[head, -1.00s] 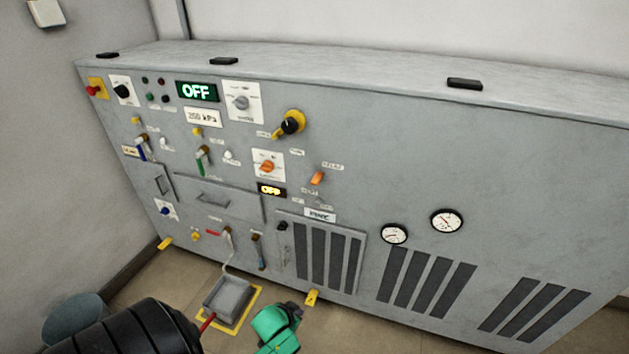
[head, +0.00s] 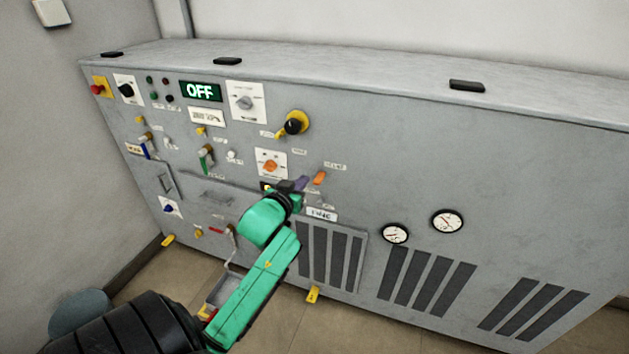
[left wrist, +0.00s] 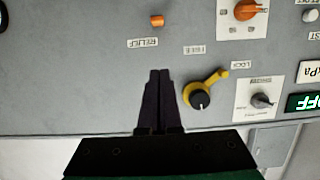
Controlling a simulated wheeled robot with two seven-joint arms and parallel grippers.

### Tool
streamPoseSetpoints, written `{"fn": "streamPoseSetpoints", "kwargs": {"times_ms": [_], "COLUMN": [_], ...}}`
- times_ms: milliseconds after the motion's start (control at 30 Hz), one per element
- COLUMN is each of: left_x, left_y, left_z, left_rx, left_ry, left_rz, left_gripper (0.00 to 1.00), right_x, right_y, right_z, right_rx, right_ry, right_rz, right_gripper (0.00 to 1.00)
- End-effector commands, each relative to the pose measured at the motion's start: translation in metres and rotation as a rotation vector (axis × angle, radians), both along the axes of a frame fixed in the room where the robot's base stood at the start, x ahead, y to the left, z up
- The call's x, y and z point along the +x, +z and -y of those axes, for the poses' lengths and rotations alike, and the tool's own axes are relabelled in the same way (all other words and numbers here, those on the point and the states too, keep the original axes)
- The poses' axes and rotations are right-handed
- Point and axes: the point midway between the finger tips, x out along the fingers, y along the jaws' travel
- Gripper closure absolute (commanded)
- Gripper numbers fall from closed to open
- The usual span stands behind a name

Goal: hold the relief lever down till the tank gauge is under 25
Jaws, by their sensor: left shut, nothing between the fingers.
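The relief lever (head: 320,177) is a small orange lever on the grey cabinet's front, below a label. In the left wrist view the orange lever (left wrist: 157,20) stands beside its RELIEF label (left wrist: 142,42). My left gripper (head: 301,184) is shut and empty, its tips just left of the lever in the head view. In the left wrist view its dark fingers (left wrist: 159,74) are together, and a gap shows between them and the lever. Two round gauges, one left (head: 395,233) and one right (head: 447,221), have readings too small to tell. My right gripper is not in view.
Close to the lever are an orange knob (head: 270,166) on a white plate and a black-and-yellow rotary handle (head: 295,123). A lit OFF display (head: 200,91) is at upper left. A grey tray (head: 222,290) lies on the floor, partly behind my arm.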

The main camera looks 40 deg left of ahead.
Motion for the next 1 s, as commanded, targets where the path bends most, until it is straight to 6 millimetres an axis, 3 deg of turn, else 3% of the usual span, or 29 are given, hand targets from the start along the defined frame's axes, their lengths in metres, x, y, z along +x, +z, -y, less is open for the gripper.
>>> {"fn": "streamPoseSetpoints", "kwargs": {"times_ms": [167, 500, 700, 1000], "left_x": [0.024, 0.092, 0.090, 0.090], "left_y": [-0.004, -0.021, -0.056, -0.063], "left_z": [-0.008, -0.032, -0.031, -0.031], "left_rx": [0.001, 0.000, -0.002, 0.000], "left_ry": [0.001, 0.001, -0.001, -0.001], "left_rz": [0.001, 0.000, -0.001, 0.000], "left_gripper": [1.00, 1.00, 1.00, 1.00], "right_x": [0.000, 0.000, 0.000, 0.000], "right_y": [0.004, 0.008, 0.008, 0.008], "right_z": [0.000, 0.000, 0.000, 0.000], "right_rx": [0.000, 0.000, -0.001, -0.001], "right_ry": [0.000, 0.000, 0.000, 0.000], "right_rz": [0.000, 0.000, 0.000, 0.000], "right_gripper": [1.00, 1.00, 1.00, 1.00]}}
